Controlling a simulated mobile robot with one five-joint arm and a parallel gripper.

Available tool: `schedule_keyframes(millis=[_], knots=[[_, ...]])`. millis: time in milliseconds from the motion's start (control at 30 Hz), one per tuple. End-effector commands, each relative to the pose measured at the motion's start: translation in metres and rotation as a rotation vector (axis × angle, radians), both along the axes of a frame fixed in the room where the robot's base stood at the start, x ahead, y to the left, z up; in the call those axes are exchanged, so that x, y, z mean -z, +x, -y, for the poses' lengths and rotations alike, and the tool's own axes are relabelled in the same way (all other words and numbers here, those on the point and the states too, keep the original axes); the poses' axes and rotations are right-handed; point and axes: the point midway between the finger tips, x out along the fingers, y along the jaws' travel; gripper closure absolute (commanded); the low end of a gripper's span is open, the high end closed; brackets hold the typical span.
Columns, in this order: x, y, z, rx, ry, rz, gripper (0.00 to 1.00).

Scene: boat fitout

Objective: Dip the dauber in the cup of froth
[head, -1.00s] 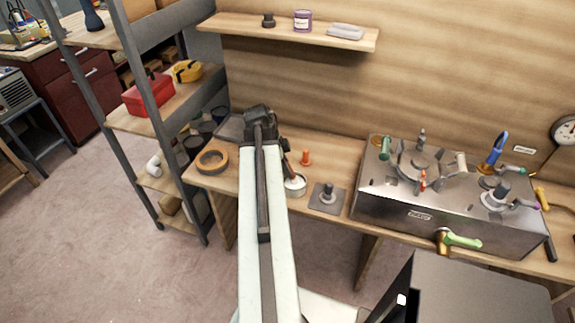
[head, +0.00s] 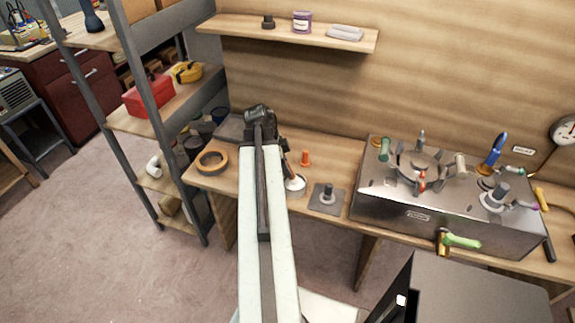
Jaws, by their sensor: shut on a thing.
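The cup of froth (head: 296,183) is a small pale cup with a white top on the bench, just right of my arm. The dauber (head: 288,166) is a thin brownish stick with its lower end at the cup's left rim. Whether its tip is in the froth or only in front of it, I cannot tell. My gripper (head: 283,146) is mostly hidden by my arm; a dark part shows at the dauber's upper end, shut on it. The dauber leans slightly.
An orange peg-like piece (head: 305,158) stands behind the cup. A grey plate with a post (head: 327,199) is to its right, and a large metal box with fittings (head: 408,211) beyond. A brown ring (head: 212,161) lies left. A wall shelf (head: 362,40) is above and a rack (head: 160,122) stands left.

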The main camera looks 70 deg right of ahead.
Motion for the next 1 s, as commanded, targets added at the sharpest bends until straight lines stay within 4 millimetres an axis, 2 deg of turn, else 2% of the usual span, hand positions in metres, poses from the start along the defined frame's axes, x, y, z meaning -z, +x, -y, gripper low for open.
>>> schedule_keyframes(millis=[100, 600, 1000], knots=[[-0.017, 0.0, 0.0, 0.0, -0.001, 0.0, 1.0], [-0.063, 0.0, 0.0, -0.001, -0.001, -0.001, 1.0], [-0.068, 0.0, 0.0, -0.001, -0.001, -0.001, 1.0]])
